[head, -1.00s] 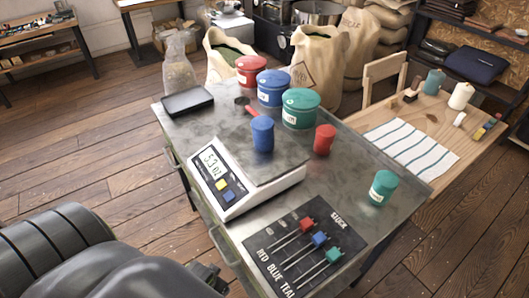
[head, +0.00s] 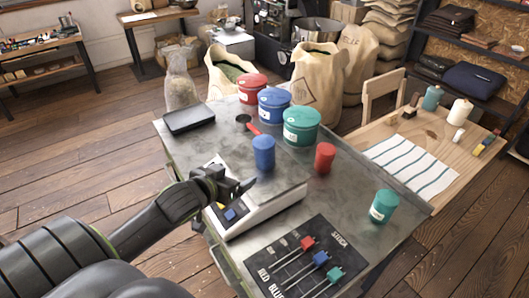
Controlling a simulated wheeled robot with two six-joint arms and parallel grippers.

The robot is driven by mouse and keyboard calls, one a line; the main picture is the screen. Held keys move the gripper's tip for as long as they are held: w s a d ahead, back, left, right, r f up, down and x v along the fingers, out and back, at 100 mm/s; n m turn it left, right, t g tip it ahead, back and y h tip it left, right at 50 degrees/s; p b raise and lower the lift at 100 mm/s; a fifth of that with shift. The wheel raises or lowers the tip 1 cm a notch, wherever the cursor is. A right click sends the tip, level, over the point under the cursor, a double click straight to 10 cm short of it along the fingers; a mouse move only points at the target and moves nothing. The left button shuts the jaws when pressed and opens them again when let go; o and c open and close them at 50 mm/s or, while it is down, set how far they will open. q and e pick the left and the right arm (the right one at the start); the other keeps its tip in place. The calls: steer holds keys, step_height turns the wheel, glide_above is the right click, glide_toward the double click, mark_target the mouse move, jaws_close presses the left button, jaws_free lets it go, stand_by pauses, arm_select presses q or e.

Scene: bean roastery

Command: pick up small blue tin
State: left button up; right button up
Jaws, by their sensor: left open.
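The small blue tin (head: 263,153) stands upright on the metal plate of the white scale (head: 262,212), near the middle of the table. My left gripper (head: 246,187) is over the scale's near left part, open and empty. Its fingers point toward the right, in front of and slightly left of the small blue tin, apart from it. My left arm partly hides the scale's display. My right gripper is out of view.
A small red tin (head: 325,157) stands right of the scale, a small teal tin (head: 384,206) farther right. Large red (head: 252,88), blue (head: 274,105) and teal (head: 301,126) tins stand behind, beside a red-handled scoop (head: 244,121). A slider board (head: 304,262) lies in front.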

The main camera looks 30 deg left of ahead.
mark_target(259, 155)
arm_select(q)
steer(key=shift+t, duration=0.4)
steer(key=x, duration=0.3)
steer(key=r+p+x, duration=0.1)
steer(key=x, duration=0.3)
steer(key=w+r+x, duration=0.1)
steer(key=x, duration=0.3)
steer(key=shift+d+p, duration=0.15)
steer(key=shift+p, duration=0.15)
steer(key=shift+x, duration=0.85)
steer(key=w+f, duration=0.1)
steer(key=w+f+p, duration=0.1)
steer(key=shift+w+a+f+p, duration=0.15)
steer(key=shift+w+a+p, duration=0.15)
steer(key=shift+w, duration=0.1)
steer(key=shift+w+f, duration=0.3)
steer(key=shift+w, duration=0.3)
